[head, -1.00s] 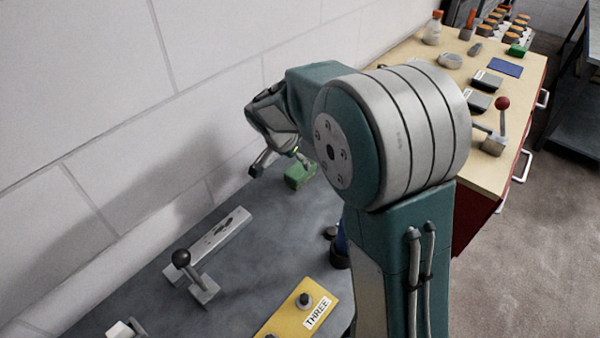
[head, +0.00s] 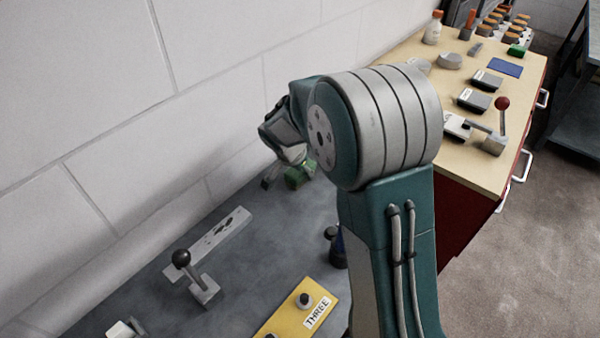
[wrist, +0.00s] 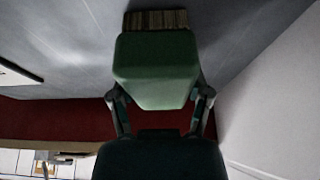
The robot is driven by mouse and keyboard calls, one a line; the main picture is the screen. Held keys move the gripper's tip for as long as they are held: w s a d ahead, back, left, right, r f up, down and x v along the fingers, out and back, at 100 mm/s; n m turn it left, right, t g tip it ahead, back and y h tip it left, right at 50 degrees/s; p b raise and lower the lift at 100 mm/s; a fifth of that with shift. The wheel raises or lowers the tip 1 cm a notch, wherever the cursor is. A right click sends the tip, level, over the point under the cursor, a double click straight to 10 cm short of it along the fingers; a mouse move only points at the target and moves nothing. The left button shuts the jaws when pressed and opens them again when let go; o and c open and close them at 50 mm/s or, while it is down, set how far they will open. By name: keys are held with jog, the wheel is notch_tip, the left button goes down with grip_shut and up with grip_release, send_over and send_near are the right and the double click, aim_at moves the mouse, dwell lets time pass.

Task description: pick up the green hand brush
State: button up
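The green hand brush (head: 299,176) is on the far part of the dark grey bench, near the white wall. In the wrist view the brush (wrist: 156,62) shows its green body close up, with tan bristles at the far end. My gripper (head: 284,176) is low at the brush, with one dark finger visible to its left and a gap between. In the wrist view the fingers stand on both sides of the green body, spread around it. Their tips are partly hidden by the brush, and I cannot tell whether they touch it.
A grey bar (head: 222,234), a black-knobbed lever (head: 190,272) and a yellow plate marked THREE (head: 290,318) are on the bench. A dark blue item (head: 338,248) stands near my arm. The wall (head: 230,120) is close behind the brush. A wooden-topped cabinet (head: 410,55) stands at right.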

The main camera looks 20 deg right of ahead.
dwell(0.3)
jog(key=r, duration=0.3)
jog(key=shift+s+d+r, duration=0.1)
jog(key=shift+s+r, duration=0.15)
jog(key=shift+r, duration=0.1)
jog(key=s+d+r, duration=0.1)
jog(key=s+r, duration=0.2)
jog(key=s, duration=0.1)
jog(key=s+d+r, duration=0.2)
jog(key=s+r, duration=0.1)
jog(key=s, duration=0.1)
jog(key=s+d+r, duration=0.1)
jog(key=s+r, duration=0.2)
jog(key=s, duration=0.1)
jog(key=shift+s+d+r, duration=0.1)
jog(key=shift+s+d, duration=0.25)
